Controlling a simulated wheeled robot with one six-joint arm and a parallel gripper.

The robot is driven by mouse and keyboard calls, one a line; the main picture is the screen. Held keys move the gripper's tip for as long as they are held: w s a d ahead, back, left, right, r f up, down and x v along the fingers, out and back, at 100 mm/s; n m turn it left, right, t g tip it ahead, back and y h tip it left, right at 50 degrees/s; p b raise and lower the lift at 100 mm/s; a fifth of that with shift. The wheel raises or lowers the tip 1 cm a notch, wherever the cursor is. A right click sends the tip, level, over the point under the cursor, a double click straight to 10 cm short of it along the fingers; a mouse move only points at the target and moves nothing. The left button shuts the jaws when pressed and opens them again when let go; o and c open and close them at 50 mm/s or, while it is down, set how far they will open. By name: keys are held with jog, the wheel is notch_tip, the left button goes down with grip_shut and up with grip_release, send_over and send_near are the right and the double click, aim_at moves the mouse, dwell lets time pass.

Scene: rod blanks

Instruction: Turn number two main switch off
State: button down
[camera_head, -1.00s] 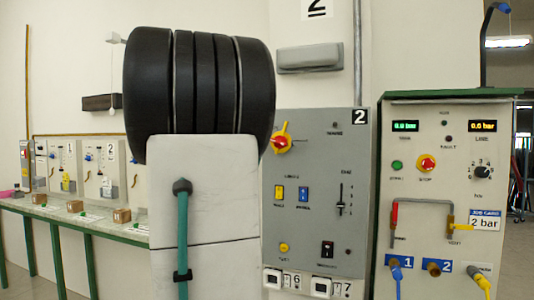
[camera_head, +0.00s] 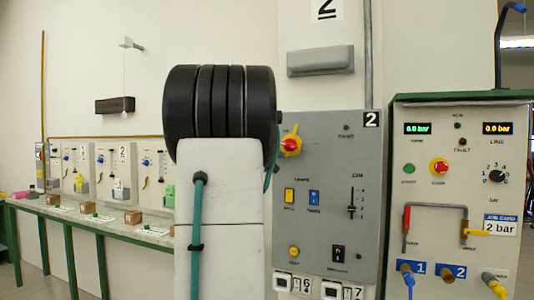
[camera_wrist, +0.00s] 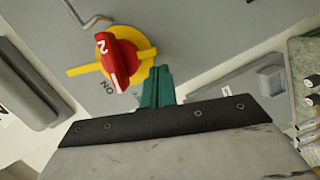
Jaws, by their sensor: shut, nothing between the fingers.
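The number two main switch (camera_head: 291,144) is a red rotary knob on a yellow disc, at the upper left of the grey panel (camera_head: 330,190) marked 2. In the wrist view the red knob (camera_wrist: 118,58) is close, with a yellow bar sticking out beyond the disc. A white mark on the knob's end lies near the upside-down letters "ON". My gripper (camera_wrist: 158,72) shows there as green fingers, shut and empty, just beside the disc's lower right edge. I cannot tell whether they touch it. In the head view my own arm hides the gripper.
The panel also carries yellow and blue rocker switches (camera_head: 302,197), a slider (camera_head: 352,204) and a black switch (camera_head: 338,252). A grey box (camera_head: 320,61) sits on the wall above. A pressure console (camera_head: 460,180) with hoses stands to the right. A long bench (camera_head: 100,222) is at left.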

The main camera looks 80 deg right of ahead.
jog(key=shift+s+a, duration=0.1)
jog(key=shift+s, duration=0.15)
jog(key=n, duration=0.2)
jog(key=s+f+n, duration=0.1)
jog(key=shift+s+a+f+n+g+h, duration=0.1)
jog(key=shift+s+n+g+h, duration=0.05)
jog(key=shift+n+g+h, duration=0.2)
